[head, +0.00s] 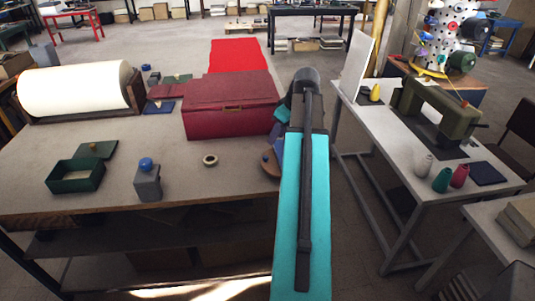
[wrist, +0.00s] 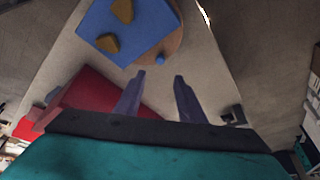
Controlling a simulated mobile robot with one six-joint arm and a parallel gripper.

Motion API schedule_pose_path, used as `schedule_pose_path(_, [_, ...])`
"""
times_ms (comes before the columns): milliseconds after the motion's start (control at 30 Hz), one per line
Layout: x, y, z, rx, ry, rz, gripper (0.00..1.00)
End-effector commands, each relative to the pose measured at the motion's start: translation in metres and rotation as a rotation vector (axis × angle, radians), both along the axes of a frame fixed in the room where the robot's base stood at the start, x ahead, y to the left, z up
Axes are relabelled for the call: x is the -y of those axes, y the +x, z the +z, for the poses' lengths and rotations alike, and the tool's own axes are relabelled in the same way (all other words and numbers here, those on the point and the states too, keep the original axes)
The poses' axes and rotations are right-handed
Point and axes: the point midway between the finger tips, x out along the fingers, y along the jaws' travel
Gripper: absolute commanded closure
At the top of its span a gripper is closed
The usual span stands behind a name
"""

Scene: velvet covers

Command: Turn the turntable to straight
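The turntable (wrist: 179,37) is a round wooden disc in the wrist view, near the top. A blue angular plate (wrist: 131,28) with two yellow-brown pieces covers much of it and lies at a slant in the picture. A small blue peg (wrist: 160,60) stands at the disc's near edge. In the head view the turntable (head: 270,169) shows only partly at the table's right edge, behind my arm. My gripper (wrist: 158,75) is open and empty, its two purple fingers apart just below the peg. I cannot tell whether a finger touches it.
A dark red box (head: 230,112) sits close left of my arm on the grey table (head: 225,190). A tape ring (head: 210,160), a grey block with a blue knob (head: 147,182) and a green box (head: 76,177) stand further left. A sewing-machine table (head: 375,120) stands right.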

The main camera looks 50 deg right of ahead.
Motion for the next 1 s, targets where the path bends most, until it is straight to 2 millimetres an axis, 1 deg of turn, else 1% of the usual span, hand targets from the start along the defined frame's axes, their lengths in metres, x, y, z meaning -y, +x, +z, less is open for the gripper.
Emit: schedule_pose_path(1000, [-0.003,0.034,-0.085,-0.001,0.002,-0.001,0.64])
